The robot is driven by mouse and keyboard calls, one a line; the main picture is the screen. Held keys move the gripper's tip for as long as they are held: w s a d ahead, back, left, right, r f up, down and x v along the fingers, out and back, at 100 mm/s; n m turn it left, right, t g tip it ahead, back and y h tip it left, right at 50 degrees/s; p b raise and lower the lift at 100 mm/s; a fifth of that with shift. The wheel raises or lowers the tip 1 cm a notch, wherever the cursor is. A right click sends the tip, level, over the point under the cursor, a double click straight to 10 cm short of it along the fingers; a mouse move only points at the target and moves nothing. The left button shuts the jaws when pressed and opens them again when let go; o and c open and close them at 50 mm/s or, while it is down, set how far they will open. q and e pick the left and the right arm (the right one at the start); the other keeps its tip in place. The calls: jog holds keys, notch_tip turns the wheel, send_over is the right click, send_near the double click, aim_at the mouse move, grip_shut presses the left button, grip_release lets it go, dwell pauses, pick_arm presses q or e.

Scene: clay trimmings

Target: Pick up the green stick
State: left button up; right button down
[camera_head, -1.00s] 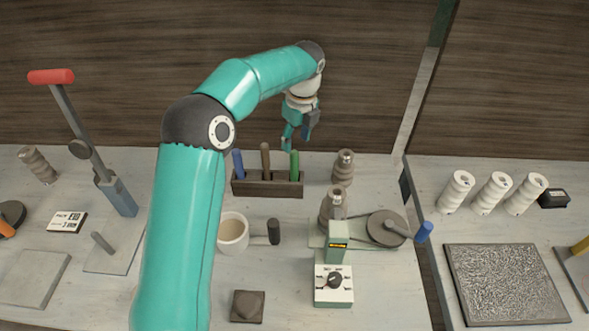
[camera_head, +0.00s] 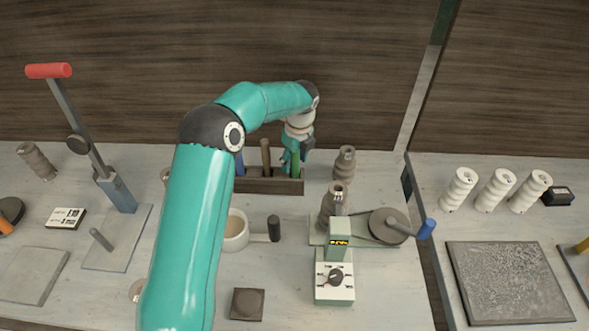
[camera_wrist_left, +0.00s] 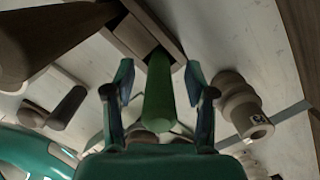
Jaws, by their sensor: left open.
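The green stick (camera_head: 295,163) stands upright in the right part of a dark wooden holder (camera_head: 270,186). My left gripper (camera_head: 294,160) has come down over the stick from above and partly hides it. In the left wrist view the green stick (camera_wrist_left: 159,92) lies between the two open fingers (camera_wrist_left: 160,100), with a gap showing on each side. A brown stick (camera_head: 265,154) and a blue stick (camera_head: 239,165) stand in the same holder; my arm partly covers the blue one. My right gripper is not in view.
A ribbed grey-brown spool (camera_head: 345,163) stands just right of the holder. A small machine with a dial (camera_head: 334,274) and a round wheel (camera_head: 387,227) are to the front right.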

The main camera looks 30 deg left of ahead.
pick_arm(q)
jog(key=shift+s+r, duration=0.1)
grip_shut()
jog(key=shift+r, duration=0.15)
